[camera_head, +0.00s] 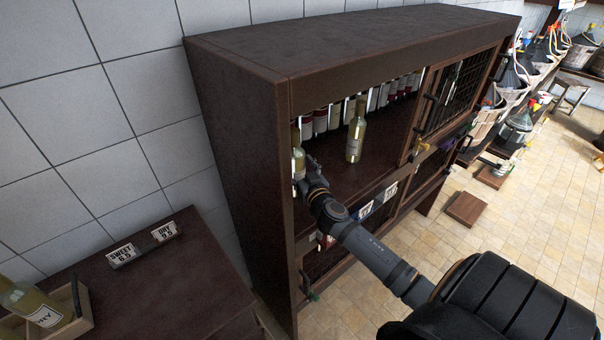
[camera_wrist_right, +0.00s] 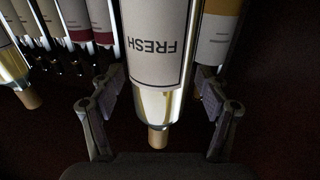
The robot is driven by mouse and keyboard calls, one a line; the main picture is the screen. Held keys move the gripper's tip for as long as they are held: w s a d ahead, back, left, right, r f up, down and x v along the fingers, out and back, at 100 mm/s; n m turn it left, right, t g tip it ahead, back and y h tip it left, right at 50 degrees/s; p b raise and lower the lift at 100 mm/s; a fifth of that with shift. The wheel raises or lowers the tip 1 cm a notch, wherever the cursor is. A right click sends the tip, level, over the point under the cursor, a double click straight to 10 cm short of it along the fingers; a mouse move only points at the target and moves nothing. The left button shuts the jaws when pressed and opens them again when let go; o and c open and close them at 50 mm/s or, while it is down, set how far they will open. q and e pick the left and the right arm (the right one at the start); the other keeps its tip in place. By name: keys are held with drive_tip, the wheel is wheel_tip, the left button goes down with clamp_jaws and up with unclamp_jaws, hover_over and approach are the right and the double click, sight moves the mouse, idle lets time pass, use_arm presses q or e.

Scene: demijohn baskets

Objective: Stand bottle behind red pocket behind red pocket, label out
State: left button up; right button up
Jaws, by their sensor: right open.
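A pale yellow bottle (camera_head: 297,138) with a white label stands upright at the left end of the cabinet's open shelf. My right gripper (camera_head: 312,170) is open beside it, partly hiding its lower part. In the right wrist view, a bottle (camera_wrist_right: 158,45) labelled FRESH, inverted in the picture, lies between the open fingers of my right gripper (camera_wrist_right: 157,85), with gaps on both sides. Another pale bottle (camera_head: 355,135) stands on the shelf to the right. My left gripper is out of view.
The dark cabinet (camera_head: 240,160) holds several more bottles (camera_head: 385,92) in back rows. Its side wall is close to my right gripper. A side table (camera_head: 180,275) carries DRY and SWEET signs and a tray (camera_head: 60,330) with a bottle. The tiled floor at right is partly clear.

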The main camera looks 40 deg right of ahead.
drive_tip(key=s, duration=0.2)
drive_tip(key=s+a+b, duration=0.1)
drive_tip(key=s, duration=0.1)
drive_tip(key=s+b, duration=0.1)
drive_tip(key=s, duration=0.1)
drive_tip(key=shift+s+a+f, duration=0.15)
drive_tip(key=shift+f, duration=0.2)
approach(299, 171)
drive_tip(key=shift+w+r, duration=0.15)
drive_tip(key=shift+w, duration=0.1)
